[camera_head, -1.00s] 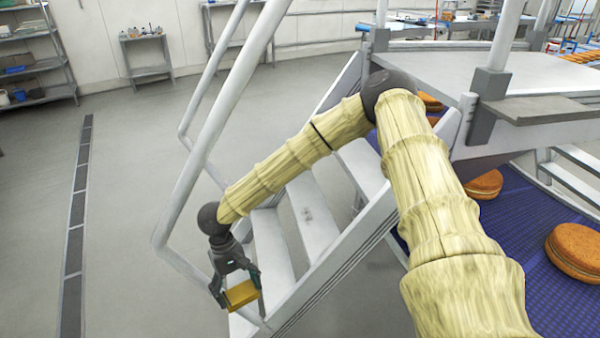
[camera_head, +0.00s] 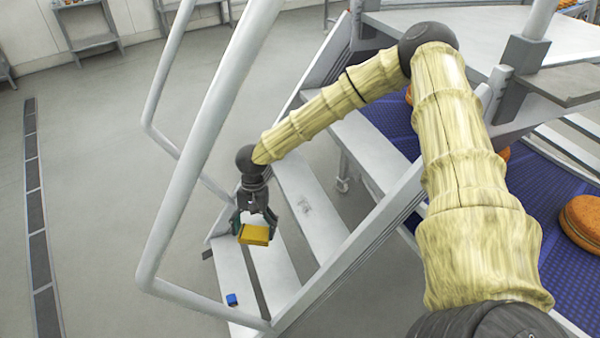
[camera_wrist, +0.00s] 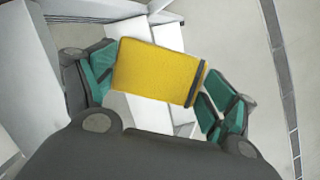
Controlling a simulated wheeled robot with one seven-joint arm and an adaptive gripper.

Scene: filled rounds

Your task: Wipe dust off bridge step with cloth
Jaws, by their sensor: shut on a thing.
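A yellow folded cloth (camera_head: 254,235) is in my gripper (camera_head: 255,222), squeezed between its green finger pads. The cloth also shows in the wrist view (camera_wrist: 155,72), filling the space between the pads. The bridge steps are white treads; a grey smudge like dust (camera_head: 303,208) lies on one tread (camera_head: 322,236), to the right of the cloth and a little higher in the picture. My gripper hangs over the lower treads, left of that smudge. The cloth appears above the treads; I cannot tell its exact height. In the wrist view the smudge is not seen.
A white handrail (camera_head: 205,150) runs along the stair's left side, close to my gripper. A small blue thing (camera_head: 231,299) lies on the lowest tread. The platform (camera_head: 470,45) and a blue conveyor (camera_head: 540,230) with large filled rounds (camera_head: 582,222) are at right.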

